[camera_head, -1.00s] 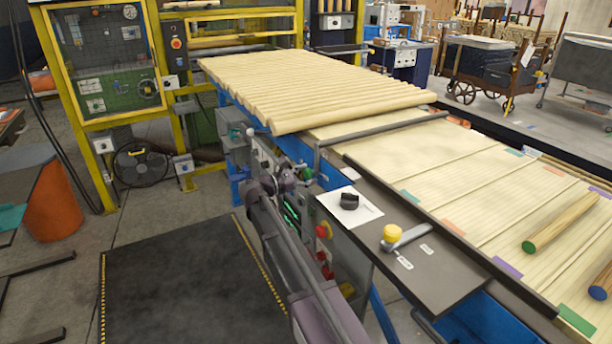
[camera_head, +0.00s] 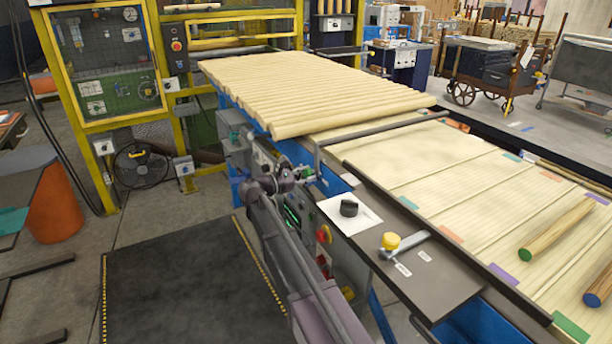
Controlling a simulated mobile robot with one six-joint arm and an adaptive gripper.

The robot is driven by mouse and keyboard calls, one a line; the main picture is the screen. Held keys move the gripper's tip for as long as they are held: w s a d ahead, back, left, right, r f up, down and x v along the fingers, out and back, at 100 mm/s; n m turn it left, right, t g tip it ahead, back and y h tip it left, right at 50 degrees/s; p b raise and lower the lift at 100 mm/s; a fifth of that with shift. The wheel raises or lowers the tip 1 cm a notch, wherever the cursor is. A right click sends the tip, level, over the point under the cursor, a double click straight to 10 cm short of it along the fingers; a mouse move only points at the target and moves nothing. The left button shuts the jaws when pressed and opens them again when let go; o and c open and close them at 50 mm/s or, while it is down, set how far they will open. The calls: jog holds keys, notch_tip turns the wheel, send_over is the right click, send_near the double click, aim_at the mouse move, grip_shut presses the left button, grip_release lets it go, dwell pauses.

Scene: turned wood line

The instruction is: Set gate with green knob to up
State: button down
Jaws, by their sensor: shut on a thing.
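My gripper (camera_head: 308,176) is at the near side of the conveyor frame, below the slatted bed. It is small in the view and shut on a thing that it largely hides. I take this to be the green knob, but I cannot see it clearly or tell the gate's position. A yellow knob (camera_head: 391,240) on a grey lever sits on the dark side panel (camera_head: 440,292), apart from my gripper, with two small white labels beside it.
A black rotary knob (camera_head: 349,208) stands on a white plate close to my gripper. A control box with a red knob (camera_head: 324,234) is below. Round wood rods (camera_head: 558,229) lie on the slatted bed (camera_head: 440,175). A dark floor mat (camera_head: 180,285) is clear at left.

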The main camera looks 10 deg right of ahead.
aim_at(315, 157)
jog(key=shift+d+r+p, duration=0.1)
jog(key=shift+r+p, duration=2.2)
jog(key=shift+r, duration=0.45)
jog(key=shift+c, duration=1.3)
grip_release()
jog(key=shift+s+a, duration=0.1)
jog(key=shift+a, duration=0.15)
jog(key=v, duration=1.1)
jog(key=shift+a, duration=0.25)
jog(key=shift+s, duration=0.15)
